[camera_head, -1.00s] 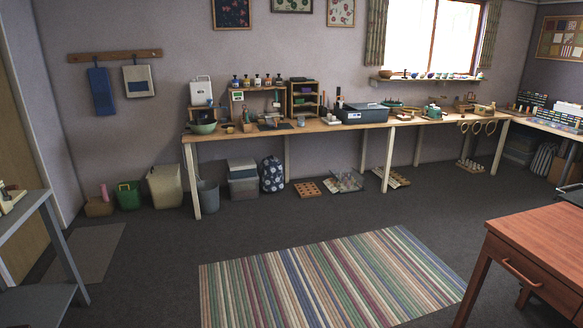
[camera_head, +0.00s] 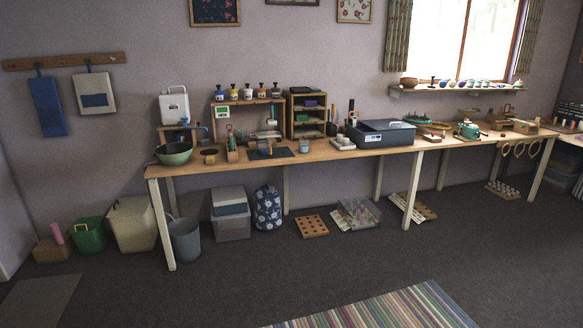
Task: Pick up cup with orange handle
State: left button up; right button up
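I cannot make out for certain a cup with an orange handle; things on the bench are small at this distance. The long wooden bench (camera_head: 330,155) runs along the back wall. Near its left end are a green bowl (camera_head: 174,155), a small orange-brown holder with tools (camera_head: 232,152) and a small grey jar (camera_head: 304,146). Neither of my grippers is in view.
Under the bench are a grey bucket (camera_head: 185,241), stacked plastic boxes (camera_head: 231,222), a patterned backpack (camera_head: 267,208) and a wooden pegboard (camera_head: 311,226). A striped rug (camera_head: 400,310) lies at the bottom right. The dark floor before the bench is open.

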aim_at(265, 147)
jog(key=i, duration=2.15)
